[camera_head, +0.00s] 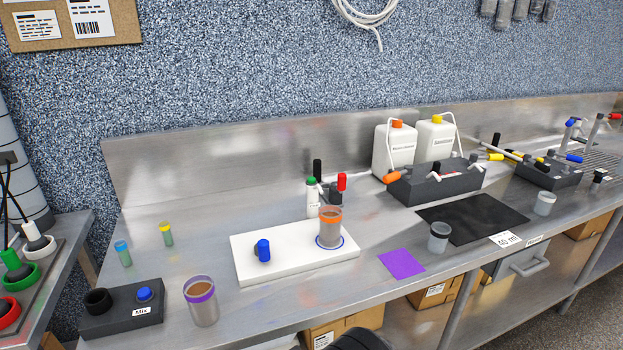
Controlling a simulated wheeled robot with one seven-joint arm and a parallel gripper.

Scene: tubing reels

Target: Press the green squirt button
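A small white bottle (313,203) with a green top (311,181) stands at the back of the white board (280,273). The green top is the only green button-like part I make out on the main bench; I cannot tell for sure that it is the squirt button. Just right of it is a dark block (334,196) with a black-topped and a red-topped post. An orange-rimmed cup (330,229) of brown contents stands in front, on a blue ring. My gripper is not seen; a dark rounded piece at the bottom edge may be part of my arm.
A black Mix box (122,309) with a blue button and a purple-rimmed cup (201,301) are at front left. A blue knob (263,251) is on the board. Two white jugs and a dark valve block (436,182) stand right.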

